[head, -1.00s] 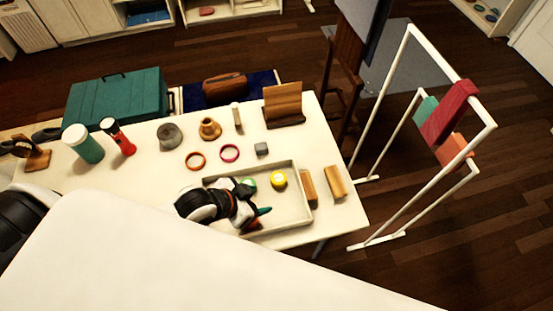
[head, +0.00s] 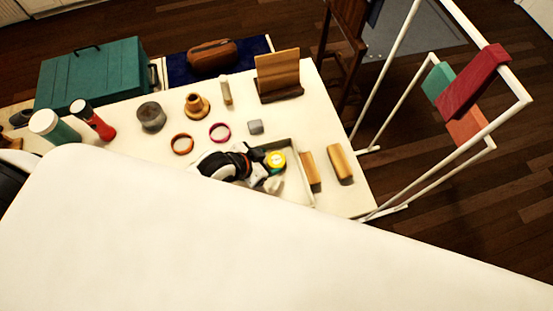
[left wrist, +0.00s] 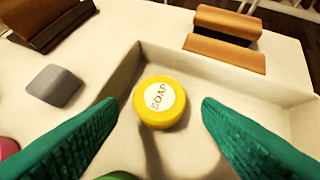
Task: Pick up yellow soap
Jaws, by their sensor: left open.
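The yellow soap (head: 276,160) is a round piece with a white label reading SOAP. It is at the tray's far side in the head view. In the left wrist view the soap (left wrist: 160,101) is ahead of and between the two green fingertips of my left gripper (left wrist: 160,108), with visible gaps on both sides. My left gripper (head: 268,170) is open and close to the soap in the head view. The white tray (head: 310,196) surrounds the soap; its near part is hidden by a large white surface. My right gripper is not in view.
Two wooden blocks (head: 341,164) stand right of the tray. A white rack (head: 466,149) stands at the right.

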